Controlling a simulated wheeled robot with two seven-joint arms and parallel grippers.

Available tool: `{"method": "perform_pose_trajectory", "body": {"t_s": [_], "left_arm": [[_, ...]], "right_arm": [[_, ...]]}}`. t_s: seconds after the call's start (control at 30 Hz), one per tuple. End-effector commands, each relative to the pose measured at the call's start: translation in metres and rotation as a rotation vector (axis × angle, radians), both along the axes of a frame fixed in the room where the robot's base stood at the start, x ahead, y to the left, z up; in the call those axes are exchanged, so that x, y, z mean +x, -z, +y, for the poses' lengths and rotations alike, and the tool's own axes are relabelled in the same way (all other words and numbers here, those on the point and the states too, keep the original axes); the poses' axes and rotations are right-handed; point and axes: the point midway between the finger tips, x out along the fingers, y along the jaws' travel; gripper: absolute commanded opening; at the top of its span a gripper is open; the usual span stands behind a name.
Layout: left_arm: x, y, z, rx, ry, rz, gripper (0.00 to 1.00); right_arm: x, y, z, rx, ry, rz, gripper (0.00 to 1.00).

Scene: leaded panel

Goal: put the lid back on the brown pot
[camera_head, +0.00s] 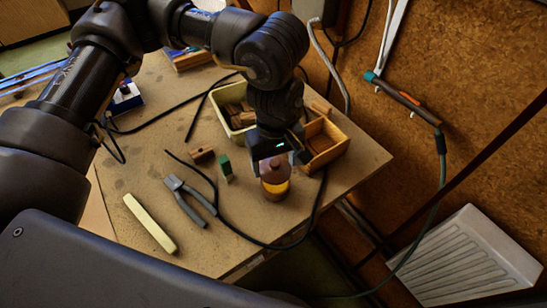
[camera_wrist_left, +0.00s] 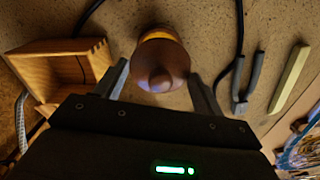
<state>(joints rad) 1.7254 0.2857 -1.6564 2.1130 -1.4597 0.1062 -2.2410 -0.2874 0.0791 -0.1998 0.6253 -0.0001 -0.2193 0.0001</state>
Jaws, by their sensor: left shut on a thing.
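The brown lid (camera_head: 274,169) has a round knob, which faces the camera in the left wrist view (camera_wrist_left: 160,78). The brown pot (camera_head: 275,194) has a yellow-orange band and stands near the table's right front edge. The lid is directly over the pot; I cannot tell whether it is fully seated. My left gripper (camera_head: 273,160) comes down from above, shut on the lid, with one finger on each side of it in the left wrist view (camera_wrist_left: 158,72). The gripper hides part of the lid in the head view. My right gripper is not in view.
A wooden box (camera_head: 341,149) and a pale tray (camera_head: 218,97) of brown pieces stand behind the pot. A green block (camera_head: 226,169), pliers (camera_head: 189,199) and a pale bar (camera_head: 150,223) lie to its left. A black cable curves close around the pot's front.

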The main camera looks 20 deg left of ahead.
Motion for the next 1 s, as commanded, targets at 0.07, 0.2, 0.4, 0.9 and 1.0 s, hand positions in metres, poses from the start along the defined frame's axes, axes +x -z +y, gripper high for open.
{"method": "perform_pose_trajectory", "body": {"t_s": [0.07,0.2,0.4,0.9,1.0], "left_arm": [[0.000,0.011,-0.001,-0.001,0.001,0.001,0.46],[0.000,0.027,-0.001,-0.001,0.003,-0.001,0.46],[0.000,0.040,-0.001,0.000,0.002,-0.001,0.46],[0.000,0.041,-0.001,-0.001,0.002,-0.001,0.46],[0.000,0.041,-0.001,0.000,0.002,-0.001,0.46]], "right_arm": [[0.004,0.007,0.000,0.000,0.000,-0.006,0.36],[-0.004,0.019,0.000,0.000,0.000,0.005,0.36],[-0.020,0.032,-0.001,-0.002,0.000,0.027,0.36],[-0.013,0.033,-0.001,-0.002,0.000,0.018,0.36],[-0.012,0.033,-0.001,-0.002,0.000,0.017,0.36]]}}
